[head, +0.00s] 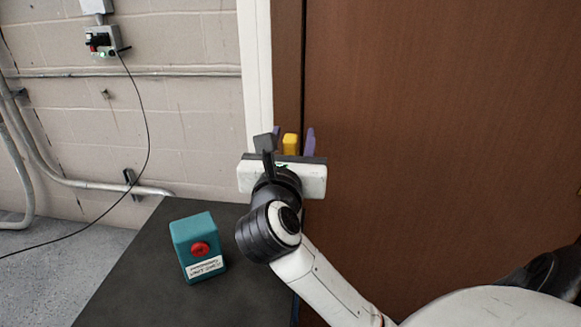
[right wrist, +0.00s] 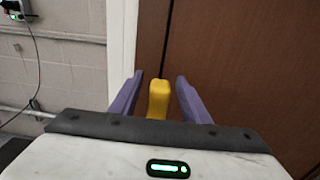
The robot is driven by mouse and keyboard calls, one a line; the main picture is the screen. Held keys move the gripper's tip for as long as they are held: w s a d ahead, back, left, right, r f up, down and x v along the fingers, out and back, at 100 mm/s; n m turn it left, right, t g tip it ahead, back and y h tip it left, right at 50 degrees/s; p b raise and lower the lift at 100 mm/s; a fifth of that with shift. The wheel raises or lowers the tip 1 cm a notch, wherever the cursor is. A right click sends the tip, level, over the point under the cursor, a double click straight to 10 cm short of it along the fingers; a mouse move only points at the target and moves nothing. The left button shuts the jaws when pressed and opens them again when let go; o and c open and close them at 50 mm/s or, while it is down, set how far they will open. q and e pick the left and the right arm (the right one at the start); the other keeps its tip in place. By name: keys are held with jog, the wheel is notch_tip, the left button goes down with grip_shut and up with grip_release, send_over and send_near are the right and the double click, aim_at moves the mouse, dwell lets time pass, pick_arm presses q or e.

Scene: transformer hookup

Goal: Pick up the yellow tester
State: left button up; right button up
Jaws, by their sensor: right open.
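The yellow tester (head: 290,145) shows just past my right gripper (head: 293,134) in the head view. In the right wrist view the tester (right wrist: 158,99) is upright between the two purple fingers (right wrist: 156,88), with a gap on each side. My right gripper is open around it. The tester's lower part is hidden behind the gripper body, so what it rests on cannot be seen. My left gripper is not in view.
A teal box (head: 198,246) with a red button and a label stands on the dark tabletop (head: 130,290). A brown door (head: 440,120) is behind my right arm. A wall box (head: 102,41) with a hanging cable is at upper left.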

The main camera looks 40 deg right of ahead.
jog(key=shift+w+d, duration=0.45)
jog(key=shift+d, duration=0.1)
jog(key=shift+w+d, duration=0.25)
grip_shut()
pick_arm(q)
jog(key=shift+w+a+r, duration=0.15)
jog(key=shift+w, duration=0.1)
